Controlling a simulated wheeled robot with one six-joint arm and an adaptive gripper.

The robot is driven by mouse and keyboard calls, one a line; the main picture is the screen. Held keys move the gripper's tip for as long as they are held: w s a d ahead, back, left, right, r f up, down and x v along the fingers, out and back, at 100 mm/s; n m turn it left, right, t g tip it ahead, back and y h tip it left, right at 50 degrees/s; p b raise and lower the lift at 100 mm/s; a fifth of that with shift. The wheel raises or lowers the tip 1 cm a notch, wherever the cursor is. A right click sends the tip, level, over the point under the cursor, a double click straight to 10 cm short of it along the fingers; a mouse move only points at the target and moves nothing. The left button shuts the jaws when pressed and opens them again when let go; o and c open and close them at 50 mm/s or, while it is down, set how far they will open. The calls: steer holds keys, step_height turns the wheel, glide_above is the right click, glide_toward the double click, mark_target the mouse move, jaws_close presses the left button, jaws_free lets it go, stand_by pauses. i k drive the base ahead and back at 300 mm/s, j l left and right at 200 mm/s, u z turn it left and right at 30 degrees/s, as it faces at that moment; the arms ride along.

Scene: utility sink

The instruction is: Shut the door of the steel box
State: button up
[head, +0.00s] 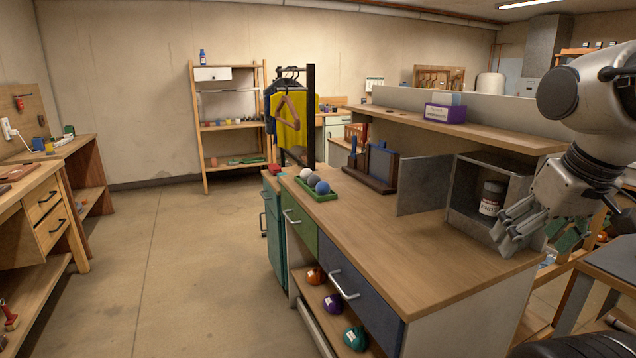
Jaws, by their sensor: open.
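The steel box (467,219) stands on the wooden bench top at the right. Its grey door (424,185) is swung wide open to the left, hinged at the box's left edge. A jar with a pale label (490,198) stands inside the box. My gripper (504,245) is open and empty, in front of the box's lower right corner. It hides part of the box's right side. I cannot tell whether the gripper touches the box.
A green tray (318,196) with several balls sits at the bench's left end. A dark wooden rack (369,183) stands left of the door. A shelf (470,125) with a purple box (445,112) runs above. The bench top in front of the door is clear.

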mark_target(423, 183)
steer(key=k, duration=0.8)
steer(key=k+z, duration=0.15)
steer(key=z, duration=0.35)
steer(key=k+l+z, duration=0.1)
steer(key=z, duration=0.35)
steer(key=k+l+z, duration=0.1)
steer(key=z, duration=0.4)
steer(key=j+z, duration=0.45)
steer(key=j, duration=0.25)
steer(key=j+z, duration=0.45)
steer(key=j, duration=0.25)
steer(key=k+j, duration=0.1)
steer(key=j, duration=0.8)
steer(key=k+j, duration=0.1)
steer(key=j, duration=1.75)
steer(key=k+j, duration=0.15)
steer(key=j, duration=0.75)
steer(key=k+j, duration=0.1)
steer(key=j, duration=0.85)
steer(key=i+j, duration=0.15)
steer(key=j, duration=0.15)
